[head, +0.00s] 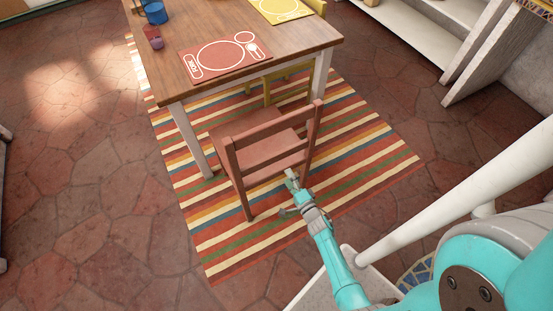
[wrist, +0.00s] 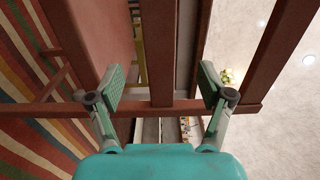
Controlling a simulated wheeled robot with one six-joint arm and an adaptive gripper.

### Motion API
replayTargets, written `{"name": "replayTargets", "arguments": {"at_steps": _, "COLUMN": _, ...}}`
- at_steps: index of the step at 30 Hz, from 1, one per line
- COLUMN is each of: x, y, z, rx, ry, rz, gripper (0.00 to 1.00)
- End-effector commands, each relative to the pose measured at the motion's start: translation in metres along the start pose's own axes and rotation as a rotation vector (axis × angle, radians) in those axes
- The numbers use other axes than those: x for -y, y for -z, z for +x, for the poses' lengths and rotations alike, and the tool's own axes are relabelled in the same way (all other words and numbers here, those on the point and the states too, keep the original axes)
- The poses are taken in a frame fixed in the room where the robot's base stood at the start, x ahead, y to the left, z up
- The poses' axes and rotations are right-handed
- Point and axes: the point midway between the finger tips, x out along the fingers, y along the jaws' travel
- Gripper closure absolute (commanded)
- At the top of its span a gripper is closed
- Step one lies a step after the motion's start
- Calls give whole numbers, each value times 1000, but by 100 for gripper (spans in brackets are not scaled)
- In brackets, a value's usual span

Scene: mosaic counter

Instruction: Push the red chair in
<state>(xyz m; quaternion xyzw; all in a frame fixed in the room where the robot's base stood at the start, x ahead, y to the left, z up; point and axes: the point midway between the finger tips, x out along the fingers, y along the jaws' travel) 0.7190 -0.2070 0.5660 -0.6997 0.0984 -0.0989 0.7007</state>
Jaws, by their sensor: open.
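The red chair (head: 265,150) stands on the striped rug beside the near end of the wooden table (head: 300,52). Its seat faces the table and partly reaches toward the table edge; its slatted back faces my arm. My gripper (head: 291,180) is just behind the chair back, low near its lower rail. In the wrist view my gripper (wrist: 163,90) is open, with its fingers spread to either side of an upright red bar of the chair (wrist: 163,55). A crossing red rail lies close by the fingers. I cannot tell whether they touch it.
The striped rug (head: 380,158) lies under the chair and table. A yellow chair (head: 270,88) stands beyond, at the table's far side. A red place mat (head: 222,57), a cup (head: 153,37) and a blue mug (head: 155,12) are on the table. Stone floor at left is clear.

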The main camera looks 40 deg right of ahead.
Motion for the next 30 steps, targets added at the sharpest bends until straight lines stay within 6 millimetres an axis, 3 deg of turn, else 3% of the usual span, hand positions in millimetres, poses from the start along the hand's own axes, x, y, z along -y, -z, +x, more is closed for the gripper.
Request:
{"name": "replayTargets", "arguments": {"at_steps": 9, "x": 1, "y": -1, "z": 69, "rx": 2, "ry": 1, "rz": -2, "gripper": 21}}
{"name": "replayTargets", "arguments": {"at_steps": 15, "x": 0, "y": -1, "z": 99, "rx": 1, "ry": -1, "rz": -1, "gripper": 21}}
{"name": "replayTargets", "arguments": {"at_steps": 21, "x": 0, "y": 0, "z": 112, "rx": 0, "ry": -1, "rz": -2, "gripper": 21}}
{"name": "replayTargets", "arguments": {"at_steps": 30, "x": 0, "y": 0, "z": 113, "rx": 0, "ry": -1, "rz": -2, "gripper": 23}}
